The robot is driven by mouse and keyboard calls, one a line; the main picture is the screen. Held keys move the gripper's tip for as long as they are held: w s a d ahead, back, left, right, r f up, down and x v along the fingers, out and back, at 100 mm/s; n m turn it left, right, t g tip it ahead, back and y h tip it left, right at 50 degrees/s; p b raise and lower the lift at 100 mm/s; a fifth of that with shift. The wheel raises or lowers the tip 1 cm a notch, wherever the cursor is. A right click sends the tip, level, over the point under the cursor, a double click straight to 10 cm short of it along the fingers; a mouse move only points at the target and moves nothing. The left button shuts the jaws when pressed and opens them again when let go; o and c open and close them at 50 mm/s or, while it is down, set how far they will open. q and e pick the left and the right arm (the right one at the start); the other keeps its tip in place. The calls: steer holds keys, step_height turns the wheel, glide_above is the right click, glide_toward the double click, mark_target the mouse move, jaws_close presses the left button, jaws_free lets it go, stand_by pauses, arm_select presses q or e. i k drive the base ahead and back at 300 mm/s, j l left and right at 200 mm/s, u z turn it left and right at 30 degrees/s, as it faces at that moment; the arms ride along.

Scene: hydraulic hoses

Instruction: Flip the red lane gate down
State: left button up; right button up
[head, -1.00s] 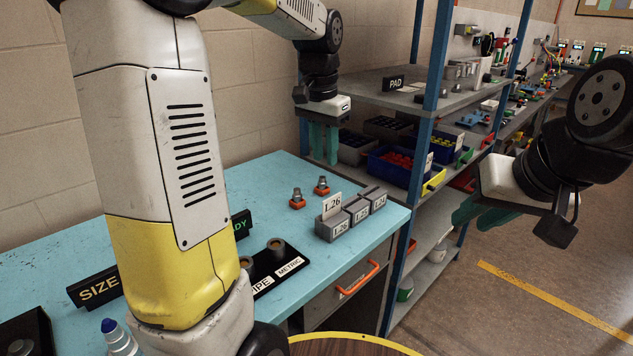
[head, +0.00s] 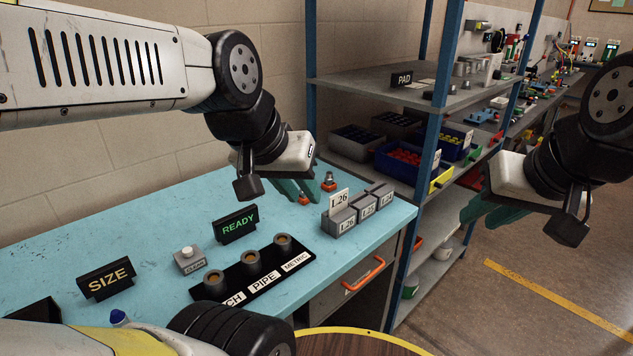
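I cannot clearly make out a red lane gate. A small red piece (head: 467,180) shows at the shelf front, below a green tab (head: 468,146) and to the right of a yellow tab (head: 441,179); I cannot tell whether it is the gate. My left gripper (head: 300,190) is over the blue bench, its teal fingers apart and nothing seen between them, near two small orange-based fittings (head: 329,182). My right gripper (head: 484,210) is in the air in front of the shelf, pointing left, with no object seen in it; its finger gap is unclear.
The blue bench (head: 150,235) holds grey blocks (head: 341,219), a READY sign (head: 236,224), a SIZE sign (head: 106,280) and a black socket strip (head: 262,283). The shelf's blue post (head: 425,150) stands left of my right gripper. Floor on the right is clear.

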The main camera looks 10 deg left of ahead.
mark_target(496, 140)
steer(key=i+l, duration=1.2)
steer(key=l, duration=0.2)
steer(key=i+l, duration=0.6)
steer(key=i+l+u, duration=0.1)
steer(key=i+l, duration=0.5)
steer(key=l, duration=0.2)
